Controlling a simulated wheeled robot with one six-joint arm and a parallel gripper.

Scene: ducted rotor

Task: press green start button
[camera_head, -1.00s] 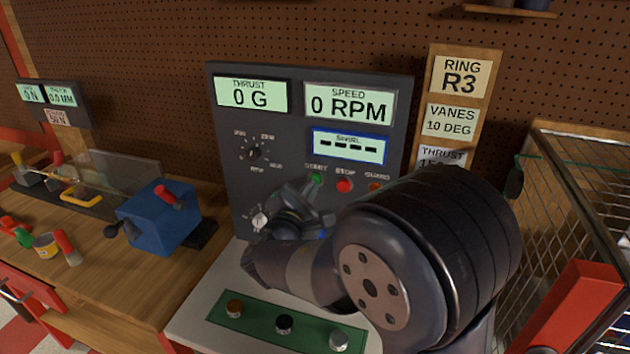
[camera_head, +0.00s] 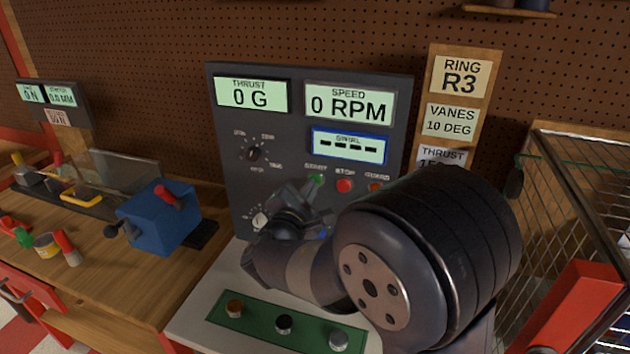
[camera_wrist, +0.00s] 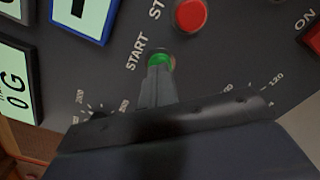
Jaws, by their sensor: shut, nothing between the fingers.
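The green start button (camera_head: 317,179) sits on the dark control panel (camera_head: 225,150), under the label START. It also shows in the wrist view (camera_wrist: 160,60). My gripper (camera_head: 312,184) is shut and empty, its fingertips at the green button. In the wrist view the closed fingertips (camera_wrist: 157,68) overlap the button's lower part. I cannot tell for sure whether they touch it. The speed display (camera_head: 350,103) reads 0 RPM and the thrust display (camera_head: 252,95) reads 0 G. The swirl display (camera_head: 349,146) shows dashes.
A dial (camera_head: 254,153) is at left. A wire cage (camera_head: 570,225) stands at right. A green strip with knobs (camera_head: 260,322) lies in front.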

